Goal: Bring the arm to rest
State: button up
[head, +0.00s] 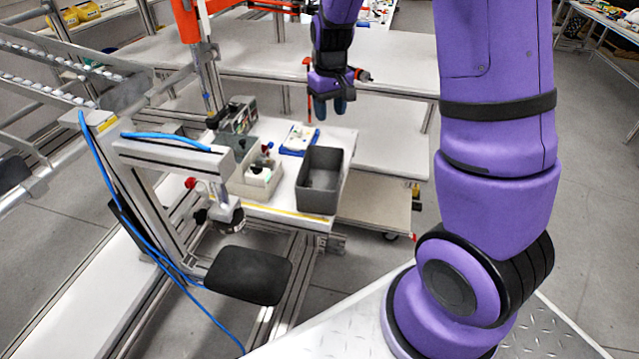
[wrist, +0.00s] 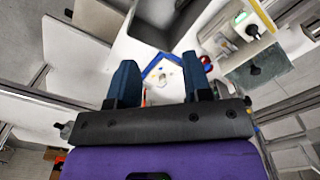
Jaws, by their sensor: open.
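My purple arm (head: 495,150) rises on the right in the head view and reaches over at the top. My gripper (head: 332,105) hangs at the upper middle, pointing down, above and behind the small white workbench. In the wrist view my gripper (wrist: 157,80) shows its two blue-grey fingers apart with nothing between them. Below the fingers, the blue-edged white tray (wrist: 165,72) shows on the bench. No object is held.
A grey bin (head: 322,180) and a blue-edged white tray (head: 299,139) stand on the bench. A metal frame (head: 170,155) with a blue cable and a dark pad (head: 249,275) are at the left. A long white table (head: 390,68) is behind my gripper.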

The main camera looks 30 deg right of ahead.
jog(key=shift+r, duration=0.15)
dwell(0.3)
jog(key=s+a+r+t, duration=0.35)
jog(key=s+r, duration=0.65)
jog(key=r, duration=0.4)
jog(key=s+a+r+t, duration=0.1)
jog(key=s+a+r, duration=0.1)
jog(key=s, duration=0.6)
jog(key=s+a+r, duration=0.2)
jog(key=s+r, duration=0.2)
jog(key=s, duration=0.4)
jog(key=shift+s+r+t, duration=0.35)
jog(key=shift+r, duration=0.05)
